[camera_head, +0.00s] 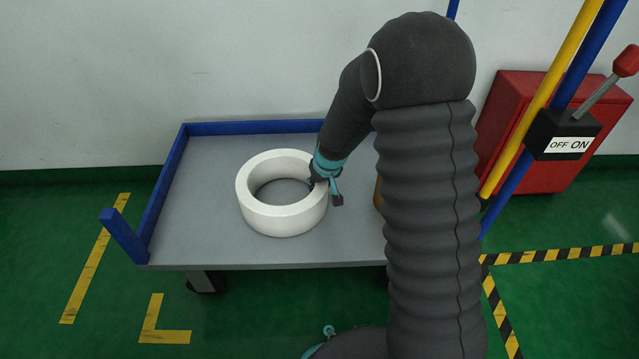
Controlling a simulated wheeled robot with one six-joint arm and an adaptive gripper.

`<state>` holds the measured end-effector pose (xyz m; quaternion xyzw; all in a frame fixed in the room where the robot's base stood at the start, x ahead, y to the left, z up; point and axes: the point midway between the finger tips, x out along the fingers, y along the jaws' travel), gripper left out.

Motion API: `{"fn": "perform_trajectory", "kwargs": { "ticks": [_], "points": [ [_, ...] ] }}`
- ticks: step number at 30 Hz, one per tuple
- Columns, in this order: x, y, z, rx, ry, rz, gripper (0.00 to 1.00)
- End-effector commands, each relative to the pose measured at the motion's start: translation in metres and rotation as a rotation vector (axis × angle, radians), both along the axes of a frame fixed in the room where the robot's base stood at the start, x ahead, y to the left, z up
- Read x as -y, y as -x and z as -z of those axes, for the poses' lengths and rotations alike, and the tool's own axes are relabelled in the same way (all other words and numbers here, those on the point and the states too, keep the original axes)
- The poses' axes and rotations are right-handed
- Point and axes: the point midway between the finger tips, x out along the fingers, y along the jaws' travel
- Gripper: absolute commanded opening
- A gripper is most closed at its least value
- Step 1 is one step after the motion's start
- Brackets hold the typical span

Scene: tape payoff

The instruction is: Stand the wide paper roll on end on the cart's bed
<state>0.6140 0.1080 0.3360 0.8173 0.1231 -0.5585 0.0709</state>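The wide paper roll (283,219) is a thick white ring. It stands on end on the grey bed (205,228) of the cart, with its round hole facing up, and looks level. My gripper (325,192) is at the right side of the roll, pointing down. One finger is at the inner edge of the hole and the other is outside the wall. The outer finger looks a little apart from the roll, so the gripper appears open around the wall. The inner fingertip is partly hidden.
A blue rail (252,127) edges the cart's back and left. An orange-brown object (378,194) on the bed is mostly hidden by my arm. Right are blue and yellow posts, an OFF/ON lever box (563,134) and a red cabinet (511,102). The bed's left is clear.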

Motion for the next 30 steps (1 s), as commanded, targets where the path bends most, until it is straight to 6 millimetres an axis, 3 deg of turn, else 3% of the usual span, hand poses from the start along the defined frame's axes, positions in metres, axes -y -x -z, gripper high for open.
{"fn": "perform_trajectory", "kwargs": {
  "ticks": [3, 4, 7, 20, 30],
  "points": [
    [0.0, -0.001, 0.002, 0.003, -0.001, 0.001, 0.0],
    [0.0, 0.0, 0.003, 0.0, 0.0, 0.0, 0.35],
    [0.0, 0.0, 0.002, 0.0, 0.0, 0.0, 0.58],
    [0.0, 0.001, -0.006, 0.001, 0.0, 0.0, 0.58],
    [0.008, 0.023, -0.065, 0.003, 0.0, 0.001, 0.58]
  ]
}}
